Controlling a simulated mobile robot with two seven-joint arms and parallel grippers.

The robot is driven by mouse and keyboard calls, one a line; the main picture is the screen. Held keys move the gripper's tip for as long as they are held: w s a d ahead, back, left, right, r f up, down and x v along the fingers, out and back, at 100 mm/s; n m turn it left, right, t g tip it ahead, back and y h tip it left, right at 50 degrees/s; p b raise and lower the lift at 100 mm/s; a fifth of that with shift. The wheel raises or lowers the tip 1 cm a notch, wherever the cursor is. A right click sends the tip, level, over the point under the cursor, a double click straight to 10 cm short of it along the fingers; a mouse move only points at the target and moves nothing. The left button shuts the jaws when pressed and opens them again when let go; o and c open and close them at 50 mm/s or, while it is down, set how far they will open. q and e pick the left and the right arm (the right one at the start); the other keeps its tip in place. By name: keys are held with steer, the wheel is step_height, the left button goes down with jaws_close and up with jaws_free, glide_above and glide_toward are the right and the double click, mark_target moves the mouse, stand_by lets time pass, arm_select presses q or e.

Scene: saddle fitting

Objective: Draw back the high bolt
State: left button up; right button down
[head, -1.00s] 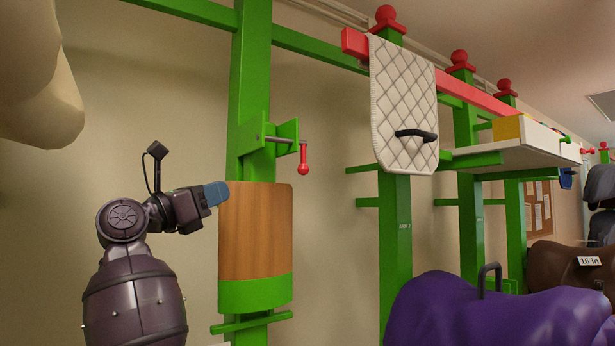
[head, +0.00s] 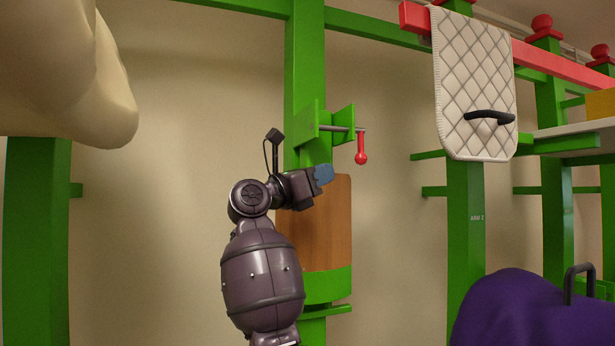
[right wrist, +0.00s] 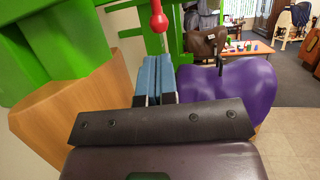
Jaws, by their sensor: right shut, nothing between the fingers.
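The high bolt (head: 340,129) is a grey rod through green plates (head: 306,126) on a green post. Its red knobbed handle (head: 361,150) hangs down at the rod's right end. My right gripper (head: 324,175) is shut and empty, in front of the post, below and left of the handle. In the right wrist view its blue fingers (right wrist: 154,78) lie together, with the red handle (right wrist: 158,20) just beyond their tips; whether they touch cannot be told. My left gripper is not in view.
A wooden block with a green base (head: 325,240) is on the post right behind my right gripper. A white quilted pad (head: 470,80) hangs from a red rail (head: 530,58) at right. A purple saddle form (head: 520,315) stands lower right.

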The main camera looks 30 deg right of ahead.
mark_target(357, 161)
steer(key=p+x, duration=0.1)
steer(key=x, duration=0.6)
steer(key=shift+d, duration=0.1)
steer(key=shift+d, duration=0.2)
steer(key=s+d, duration=0.2)
steer(key=d, duration=0.7)
steer(key=shift+s+p, duration=0.15)
steer(key=shift+p, duration=0.2)
